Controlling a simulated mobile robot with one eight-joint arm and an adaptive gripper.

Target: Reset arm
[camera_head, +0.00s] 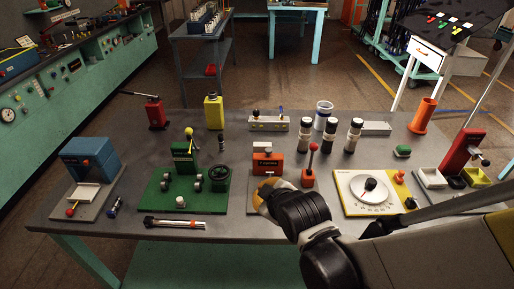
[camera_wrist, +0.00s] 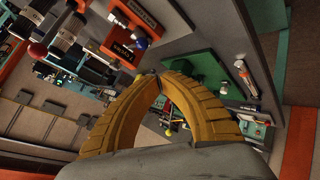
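My gripper (camera_head: 262,192) is in the head view at the front middle of the grey table (camera_head: 130,222), low in front of an orange device (camera_head: 266,158) on a grey base. My arm reaches in from the lower right. In the wrist view the two yellow ribbed fingers of my gripper (camera_wrist: 157,77) bow outward and their tips meet, with nothing seen held between them. Part of the orange device's base is hidden behind my gripper in the head view. The orange device also shows in the wrist view (camera_wrist: 125,48).
Left of my gripper are a green device (camera_head: 160,190), a metal tool (camera_head: 172,222) and a blue press (camera_head: 90,158). To the right are a red-knobbed lever (camera_head: 311,165), a white dial plate (camera_head: 375,205) and a red stand (camera_head: 462,150). Dark cylinders (camera_head: 330,135) stand behind.

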